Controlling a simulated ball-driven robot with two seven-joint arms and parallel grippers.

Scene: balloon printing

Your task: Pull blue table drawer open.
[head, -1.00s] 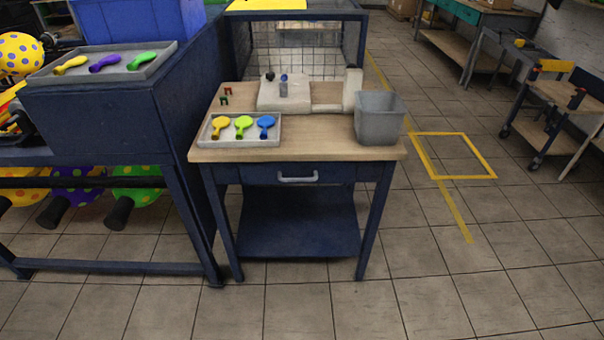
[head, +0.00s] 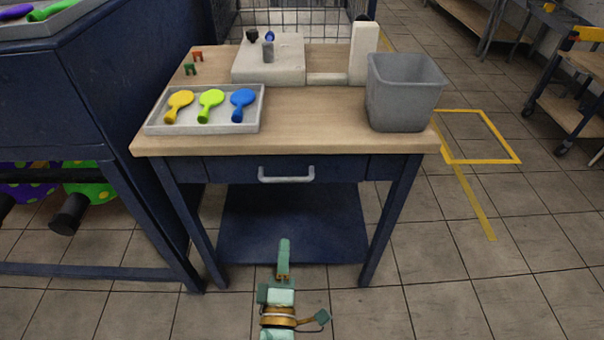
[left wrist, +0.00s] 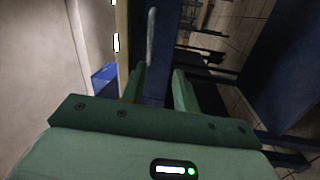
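The blue table (head: 190,165) has a wooden top and a blue drawer (head: 235,170) under its front edge. The drawer looks shut. Its grey bar handle (head: 286,175) is in the middle of the front. My left gripper (head: 284,246) is below and in front of the handle, apart from it, in the head view. In the left wrist view, the two green fingers of my left gripper (left wrist: 158,78) are spread with nothing between them. The handle (left wrist: 151,38) appears ahead of them there, upright in the picture. My right gripper is not in view.
A larger blue stand (head: 85,100) is close on the left.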

